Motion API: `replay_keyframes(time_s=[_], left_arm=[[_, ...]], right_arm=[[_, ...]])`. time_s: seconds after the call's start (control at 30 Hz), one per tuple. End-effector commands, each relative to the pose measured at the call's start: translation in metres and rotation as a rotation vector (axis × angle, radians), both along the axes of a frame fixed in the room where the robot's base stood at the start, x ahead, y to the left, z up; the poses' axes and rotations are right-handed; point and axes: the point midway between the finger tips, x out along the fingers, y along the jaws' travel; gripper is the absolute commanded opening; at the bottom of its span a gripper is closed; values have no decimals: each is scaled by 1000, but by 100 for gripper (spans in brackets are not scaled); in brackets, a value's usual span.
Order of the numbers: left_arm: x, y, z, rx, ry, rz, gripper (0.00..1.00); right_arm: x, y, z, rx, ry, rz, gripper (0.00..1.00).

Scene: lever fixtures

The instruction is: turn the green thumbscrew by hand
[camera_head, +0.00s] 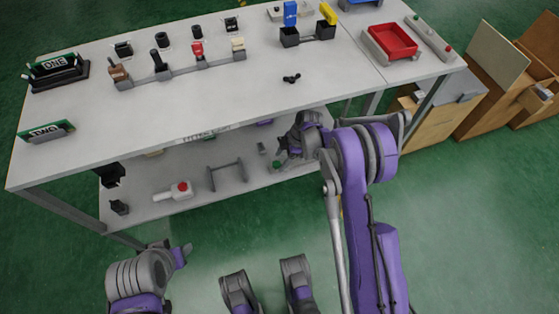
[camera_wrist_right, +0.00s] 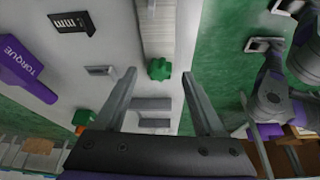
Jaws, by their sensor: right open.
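A green thumbscrew (camera_wrist_right: 159,69) with a lobed rim shows in the right wrist view, beside a pale ribbed strip. It lies in the gap between the fingertips of my right gripper (camera_wrist_right: 158,76) in the picture; whether they are level with it I cannot tell. The right gripper is open with nothing between its fingers that I can see touching. In the head view the right gripper (camera_head: 284,153) is at the lower shelf, close to a small green knob (camera_head: 277,165), partly hidden by my wrist.
The lower shelf (camera_head: 150,212) holds a pale fixture with a red button (camera_head: 182,189) and a grey bracket (camera_head: 227,174). The tabletop (camera_head: 215,105) is above it, with lever fixtures at the back. A second green knob (camera_wrist_right: 83,117) shows left of my fingers.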

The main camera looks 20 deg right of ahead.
Motion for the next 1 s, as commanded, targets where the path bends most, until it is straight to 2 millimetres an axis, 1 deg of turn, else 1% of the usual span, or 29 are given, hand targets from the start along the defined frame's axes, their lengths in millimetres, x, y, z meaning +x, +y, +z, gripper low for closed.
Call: replay_keyframes(time_s=[0.03, 0.13, 0.4, 0.43, 0.57, 0.6, 0.67, 0.7, 0.77, 0.8, 0.83, 1.0], left_arm=[[0, 0, -2, 0, 1, 0, 50], [0, 0, -3, 0, 1, 0, 50], [0, 0, -3, 0, 1, 0, 50], [0, 0, -3, 0, 1, 0, 50], [0, 0, -3, 0, 1, 0, 50], [0, 0, -3, 0, 1, 0, 50], [0, 0, -3, 0, 1, 0, 50], [0, 0, -3, 0, 1, 0, 50], [0, 0, -3, 0, 1, 0, 50], [0, 0, -3, 0, 1, 0, 50], [0, 0, -3, 0, 1, 0, 50], [1, 0, -3, 0, 1, 0, 50]], right_arm=[[0, 3, -6, 0, 1, 1, 71], [0, 5, -12, 0, 1, 1, 71], [0, 6, -13, 0, 0, 1, 71], [0, 6, -13, 0, 0, 1, 69], [0, 6, -13, 0, 0, 0, 46], [0, 6, -13, 0, 0, 0, 39], [0, 6, -13, 0, 0, 0, 28], [0, 6, -13, 0, 0, 0, 21], [0, 6, -13, 0, 0, 0, 10], [0, 6, -13, 0, 0, 0, 3], [0, 6, -13, 0, 0, 0, 0], [0, 6, -13, 0, 0, -2, 0]])
